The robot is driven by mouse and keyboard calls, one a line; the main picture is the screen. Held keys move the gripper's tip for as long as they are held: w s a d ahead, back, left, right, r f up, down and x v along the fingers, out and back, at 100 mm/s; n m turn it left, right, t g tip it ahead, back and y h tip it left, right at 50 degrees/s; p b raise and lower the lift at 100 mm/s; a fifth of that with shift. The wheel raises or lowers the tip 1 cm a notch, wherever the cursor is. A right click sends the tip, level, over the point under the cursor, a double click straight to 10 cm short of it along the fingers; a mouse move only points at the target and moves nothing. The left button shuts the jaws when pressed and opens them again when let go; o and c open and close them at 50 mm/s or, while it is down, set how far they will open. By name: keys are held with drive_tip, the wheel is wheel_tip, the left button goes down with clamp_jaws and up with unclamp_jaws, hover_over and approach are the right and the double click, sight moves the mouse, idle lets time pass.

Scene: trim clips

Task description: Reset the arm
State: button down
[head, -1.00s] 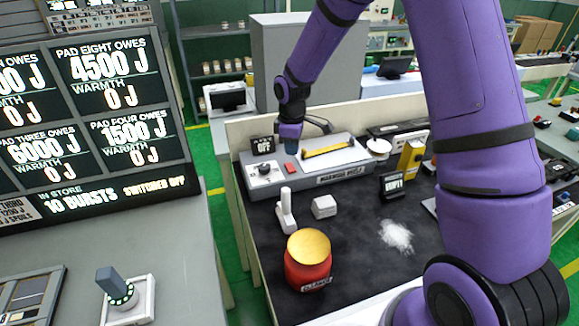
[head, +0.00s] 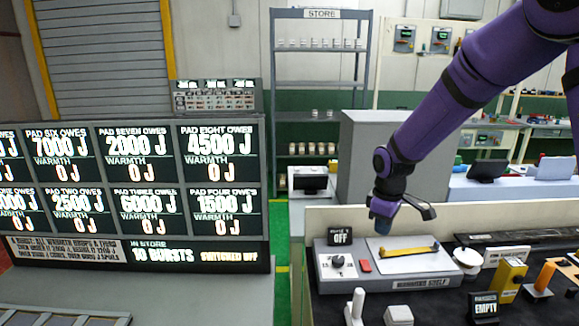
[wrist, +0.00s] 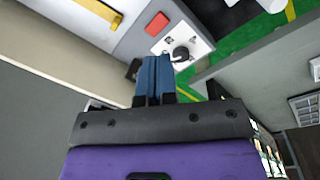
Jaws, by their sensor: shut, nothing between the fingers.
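My purple arm (head: 450,90) reaches in from the upper right in the head view. My gripper (head: 381,222) hangs in the air above the back edge of the dark bench, close to the shelf unit with the round knob. In the wrist view the blue fingers (wrist: 154,80) are together with nothing between them. Beyond them the wrist view shows the knob (wrist: 180,54) on its white plate and a red button (wrist: 157,23).
A grey shelf unit (head: 410,282) with a yellow bar (head: 408,251) sits on the bench under my gripper. An "OFF" sign (head: 340,237) stands behind the knob. A large display board (head: 130,170) stands left. A grey cabinet (head: 350,155) is behind. Green floor lies between the benches.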

drive_tip(key=s+d+r+m+t, duration=0.1)
drive_tip(key=s+d+r+m, duration=0.15)
drive_tip(key=s+r, duration=0.5)
drive_tip(key=s+d+r+m+t, duration=0.1)
drive_tip(key=s+r+m, duration=0.2)
drive_tip(key=s+r, duration=0.4)
drive_tip(key=s+d+r+m+t, duration=0.1)
drive_tip(key=s+r+m, duration=0.1)
drive_tip(key=s, duration=0.6)
drive_tip(key=s+d+r+m+t, duration=0.1)
drive_tip(key=s+r+m, duration=0.2)
drive_tip(key=s, duration=0.6)
drive_tip(key=shift+r, duration=0.65)
drive_tip(key=shift+w, duration=0.15)
